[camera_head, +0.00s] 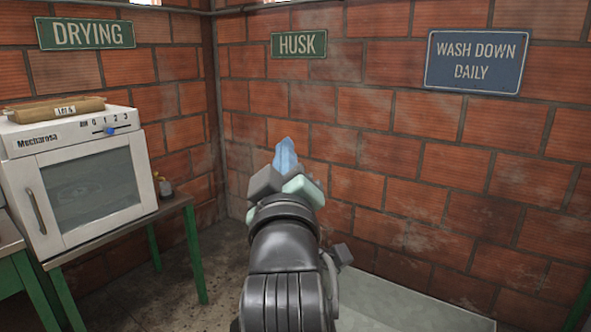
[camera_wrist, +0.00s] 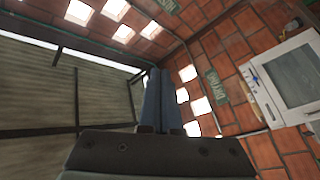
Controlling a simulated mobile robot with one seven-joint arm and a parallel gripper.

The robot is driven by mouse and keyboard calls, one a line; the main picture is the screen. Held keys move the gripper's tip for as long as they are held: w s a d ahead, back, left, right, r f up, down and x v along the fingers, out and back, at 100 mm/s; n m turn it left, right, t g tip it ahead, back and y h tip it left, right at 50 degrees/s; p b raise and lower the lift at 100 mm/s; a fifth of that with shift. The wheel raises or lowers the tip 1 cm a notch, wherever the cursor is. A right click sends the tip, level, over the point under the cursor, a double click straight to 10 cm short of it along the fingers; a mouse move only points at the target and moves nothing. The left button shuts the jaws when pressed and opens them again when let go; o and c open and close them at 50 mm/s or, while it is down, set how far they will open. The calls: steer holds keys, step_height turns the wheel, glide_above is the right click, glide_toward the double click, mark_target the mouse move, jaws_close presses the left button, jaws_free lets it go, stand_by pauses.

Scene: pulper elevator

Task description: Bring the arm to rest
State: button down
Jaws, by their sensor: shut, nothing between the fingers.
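My gripper (camera_head: 286,152) is raised in the middle of the head view, at the end of my dark arm, in front of the brick corner below the HUSK sign. Its blue fingers point up and away. In the wrist view the fingers of my gripper (camera_wrist: 160,100) stand side by side, shut, with nothing held. The wrist camera looks up past them to the ceiling and the upper walls. Nothing touches the fingers.
A grey basin-like surface (camera_head: 400,305) lies low at right. Brick walls (camera_head: 400,150) close the corner. The wrist view shows a corrugated roof (camera_wrist: 50,85).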

steer(key=s+d+r+m+t, duration=0.1)
steer(key=s+r+m+t, duration=0.3)
steer(key=s+r, duration=0.55)
steer(key=s+d+r+m+t, duration=0.1)
steer(key=s+r+m+t, duration=0.35)
steer(key=s, duration=0.75)
step_height(320, 180, up, 17)
steer(key=w+g+p, duration=0.1)
steer(key=g+p, duration=0.1)
steer(key=p, duration=1.4)
step_height(320, 180, down, 18)
steer(key=b, duration=1.8)
steer(key=shift+a+r+h, duration=0.15)
steer(key=shift+a+h, duration=0.1)
steer(key=shift+h, duration=0.15)
